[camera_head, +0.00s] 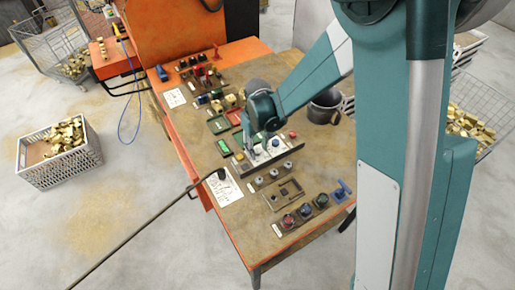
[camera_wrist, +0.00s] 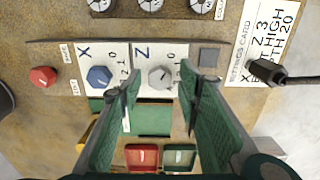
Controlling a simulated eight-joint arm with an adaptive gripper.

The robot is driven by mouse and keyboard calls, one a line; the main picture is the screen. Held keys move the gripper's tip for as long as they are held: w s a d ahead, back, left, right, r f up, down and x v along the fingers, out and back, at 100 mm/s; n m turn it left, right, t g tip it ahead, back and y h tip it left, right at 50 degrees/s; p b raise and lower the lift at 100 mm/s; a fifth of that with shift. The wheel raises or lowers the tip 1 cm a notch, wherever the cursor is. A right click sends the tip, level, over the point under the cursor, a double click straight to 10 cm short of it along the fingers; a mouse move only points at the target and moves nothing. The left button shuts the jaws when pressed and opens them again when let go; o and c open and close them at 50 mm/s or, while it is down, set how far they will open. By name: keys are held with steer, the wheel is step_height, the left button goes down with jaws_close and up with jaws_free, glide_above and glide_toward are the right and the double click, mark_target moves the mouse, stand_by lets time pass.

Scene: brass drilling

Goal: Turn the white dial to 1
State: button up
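The white dial (camera_wrist: 161,76) sits on the white panel marked Z in the wrist view. Small numbers stand at its right, partly hidden; I cannot tell which one its pointer faces. The blue dial (camera_wrist: 98,76) is on the X panel to its left. My gripper (camera_wrist: 161,88) is open and empty, one green finger on either side of the white dial. Whether a finger touches it I cannot tell. In the head view my gripper (camera_head: 264,140) is over the dial panel (camera_head: 272,155), covering part of it.
A red button (camera_wrist: 42,76) is left of the dials and a grey square block (camera_wrist: 208,57) right. A settings card (camera_wrist: 262,35) lies at the right with a black-tipped rod (camera_wrist: 268,73) across it. Red and green trays (camera_wrist: 141,157) are below. The wooden table (camera_head: 222,220) is crowded.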

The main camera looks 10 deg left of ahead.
steer(key=shift+f, duration=0.1)
steer(key=c, duration=0.9)
steer(key=shift+m+b, duration=0.3)
steer(key=m+b, duration=0.2)
steer(key=m, duration=0.1)
steer(key=shift+f, duration=0.15)
steer(key=shift+m+b, duration=0.8)
steer(key=shift+m, duration=0.3)
